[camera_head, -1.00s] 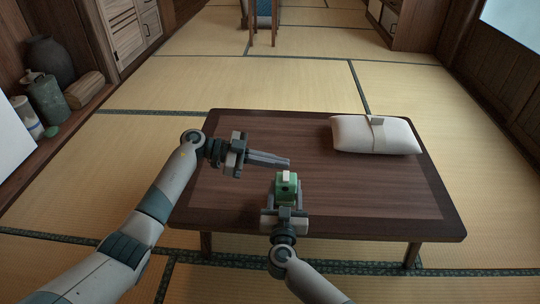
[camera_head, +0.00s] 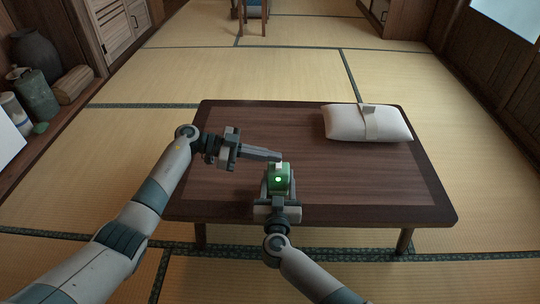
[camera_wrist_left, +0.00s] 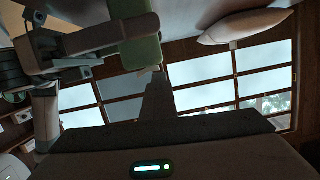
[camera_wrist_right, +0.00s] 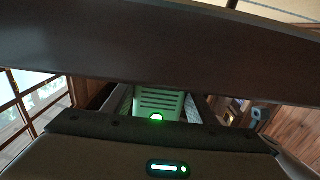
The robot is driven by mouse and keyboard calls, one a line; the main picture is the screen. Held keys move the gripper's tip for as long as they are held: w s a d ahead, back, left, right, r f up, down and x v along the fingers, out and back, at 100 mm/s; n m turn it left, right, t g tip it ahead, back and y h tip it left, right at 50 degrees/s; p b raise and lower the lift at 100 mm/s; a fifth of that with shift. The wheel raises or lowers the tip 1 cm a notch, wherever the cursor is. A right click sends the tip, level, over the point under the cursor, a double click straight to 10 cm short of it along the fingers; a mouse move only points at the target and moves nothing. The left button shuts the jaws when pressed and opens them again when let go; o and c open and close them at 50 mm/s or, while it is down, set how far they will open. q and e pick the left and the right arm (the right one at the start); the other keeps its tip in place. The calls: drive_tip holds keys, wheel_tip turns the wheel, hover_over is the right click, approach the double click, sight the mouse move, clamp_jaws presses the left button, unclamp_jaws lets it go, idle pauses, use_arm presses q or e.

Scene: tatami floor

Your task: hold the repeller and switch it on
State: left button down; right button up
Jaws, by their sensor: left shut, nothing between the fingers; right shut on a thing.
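The repeller (camera_head: 278,184) is a small green box with a white piece (camera_head: 281,163) on top. A light glows green on its front, and a green glow also shows on it in the right wrist view (camera_wrist_right: 158,103). My right gripper (camera_head: 278,196) is shut on the repeller and holds it upright near the table's front edge. My left gripper (camera_head: 280,156) is shut and empty. Its fingertips are at the top of the repeller, by the white piece; I cannot tell whether they touch. The left wrist view shows the repeller's green side (camera_wrist_left: 140,52) near the fingertips.
The low dark wooden table (camera_head: 400,190) is under both grippers. A white cushion-like bundle with a band (camera_head: 345,122) lies at its back right. The rest of the tabletop is clear. Jars (camera_head: 38,92) stand on a ledge at the far left.

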use_arm(q)
drive_tip(key=shift+w+r, duration=0.15)
drive_tip(key=shift+r, duration=0.6)
drive_tip(key=shift+w+r, duration=0.2)
drive_tip(key=shift+r, duration=1.05)
drive_tip(key=v, duration=1)
drive_tip(key=shift+w, duration=0.2)
use_arm(e)
drive_tip(key=o, duration=1.2)
drive_tip(key=shift+s, duration=0.1)
drive_tip(key=s, duration=1.1)
drive_tip(key=shift+s, duration=0.4)
use_arm(q)
drive_tip(key=shift+f, duration=0.1)
